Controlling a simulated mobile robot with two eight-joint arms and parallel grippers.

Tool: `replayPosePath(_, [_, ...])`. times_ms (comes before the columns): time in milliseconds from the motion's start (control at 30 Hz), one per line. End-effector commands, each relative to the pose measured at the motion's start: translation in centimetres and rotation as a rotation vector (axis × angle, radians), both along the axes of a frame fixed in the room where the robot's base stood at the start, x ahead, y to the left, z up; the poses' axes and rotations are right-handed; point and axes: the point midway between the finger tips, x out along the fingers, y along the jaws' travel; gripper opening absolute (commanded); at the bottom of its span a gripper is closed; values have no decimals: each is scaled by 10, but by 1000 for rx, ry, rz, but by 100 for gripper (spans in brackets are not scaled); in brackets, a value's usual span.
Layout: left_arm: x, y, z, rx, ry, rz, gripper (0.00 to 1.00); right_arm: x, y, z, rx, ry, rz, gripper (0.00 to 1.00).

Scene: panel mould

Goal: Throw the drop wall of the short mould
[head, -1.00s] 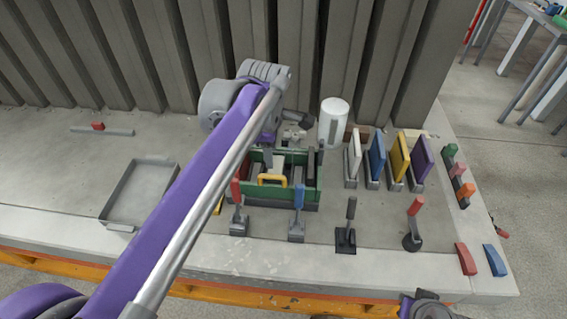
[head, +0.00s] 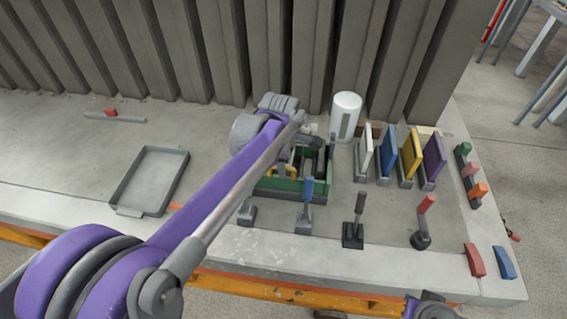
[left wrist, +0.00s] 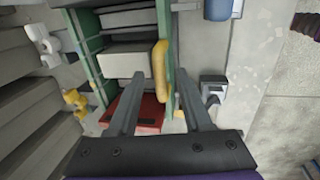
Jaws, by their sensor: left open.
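The short green mould (head: 286,189) stands on the grey bench, partly covered by my left arm in the head view. In the left wrist view, its green wall (left wrist: 169,22) carries a yellow handle (left wrist: 160,72). Grey blocks and a red piece (left wrist: 135,122) show inside. My left gripper (left wrist: 157,78) is open over this wall, and the handle appears between its fingertips. I cannot tell whether they touch. The wall looks upright. My right gripper's jaws are not shown.
A lever with a blue handle (head: 308,190), a black lever (head: 359,204) and a red-handled one (head: 426,204) stand along the front. A white cylinder (head: 345,116) and coloured upright panels (head: 410,154) stand right. An empty tray (head: 150,182) lies left.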

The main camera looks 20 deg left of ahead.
Motion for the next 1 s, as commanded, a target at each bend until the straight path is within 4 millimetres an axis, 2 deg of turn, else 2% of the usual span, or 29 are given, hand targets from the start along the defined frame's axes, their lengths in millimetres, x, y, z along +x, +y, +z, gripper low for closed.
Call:
replayPosePath(100, [0,0,0,0,0,0,48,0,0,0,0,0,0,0])
replayPosePath(367, [0,0,0,0,0,0,1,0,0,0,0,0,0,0])
replayPosePath(1000, [0,0,1,0,0,0,0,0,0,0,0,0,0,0])
